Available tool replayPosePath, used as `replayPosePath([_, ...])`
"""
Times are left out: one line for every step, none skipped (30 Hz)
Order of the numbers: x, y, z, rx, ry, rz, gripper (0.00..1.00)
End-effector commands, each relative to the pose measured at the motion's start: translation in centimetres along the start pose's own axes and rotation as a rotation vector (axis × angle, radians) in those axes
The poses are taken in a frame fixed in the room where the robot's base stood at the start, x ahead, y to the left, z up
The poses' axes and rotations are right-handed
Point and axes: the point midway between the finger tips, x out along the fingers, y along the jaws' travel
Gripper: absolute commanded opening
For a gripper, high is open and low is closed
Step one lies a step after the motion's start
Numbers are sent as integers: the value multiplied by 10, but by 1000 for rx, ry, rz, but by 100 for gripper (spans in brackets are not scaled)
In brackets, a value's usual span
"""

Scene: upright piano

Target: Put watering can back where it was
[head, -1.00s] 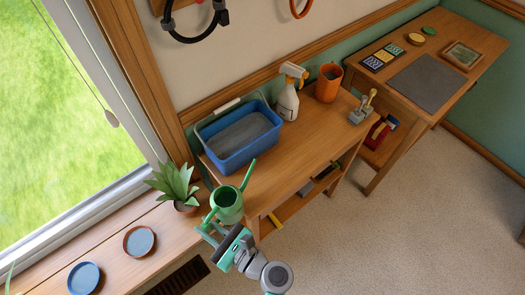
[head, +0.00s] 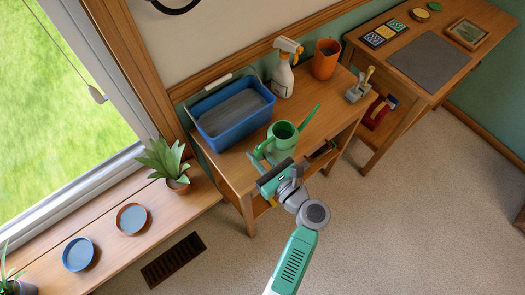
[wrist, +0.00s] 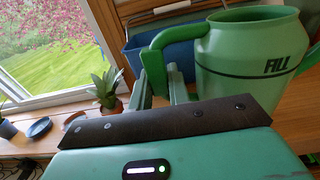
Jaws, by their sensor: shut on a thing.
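The green watering can (head: 283,141) is over the front part of the wooden table (head: 232,168), in front of the blue bin. Its spout points to the upper right in the head view. My gripper (head: 263,153) is shut on the can's handle, at the can's left side. In the wrist view, the can (wrist: 250,52) looks roughly upright, with "FILL" and a dark line on its body. The two fingers of my gripper (wrist: 164,80) are at its handle. I cannot tell whether the can's base touches the table.
The blue bin (head: 228,139), spray bottle (head: 283,78), orange pot (head: 326,60) and a small grey holder with tools (head: 357,92) stand on the table. The sill at left holds a potted plant (head: 168,162), a terracotta saucer (head: 131,218) and a blue saucer (head: 78,254).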

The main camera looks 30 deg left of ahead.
Motion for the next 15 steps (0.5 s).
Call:
replayPosePath([11,-9,-4,-3,-1,2,0])
replayPosePath([16,-14,-4,-4,-1,1,0])
replayPosePath([22,-18,-5,-2,-1,1,0])
replayPosePath([25,-21,-5,-3,-1,1,0])
replayPosePath([28,-23,-5,-2,0,1,0])
replayPosePath([30,-25,-4,-2,-1,1,0])
replayPosePath([32,-26,-4,-2,0,0,0])
replayPosePath([32,-27,-4,-1,0,0,0])
replayPosePath([33,-27,-4,-1,0,-1,0])
replayPosePath([33,-27,-4,-1,0,-1,0])
replayPosePath([33,-27,-4,0,0,-1,0])
replayPosePath([33,-27,-8,0,0,-1,0])
replayPosePath([32,-27,-12,1,0,-1,0])
replayPosePath([32,-27,-16,1,0,-1,0])
replayPosePath([32,-27,-24,1,0,-1,0])
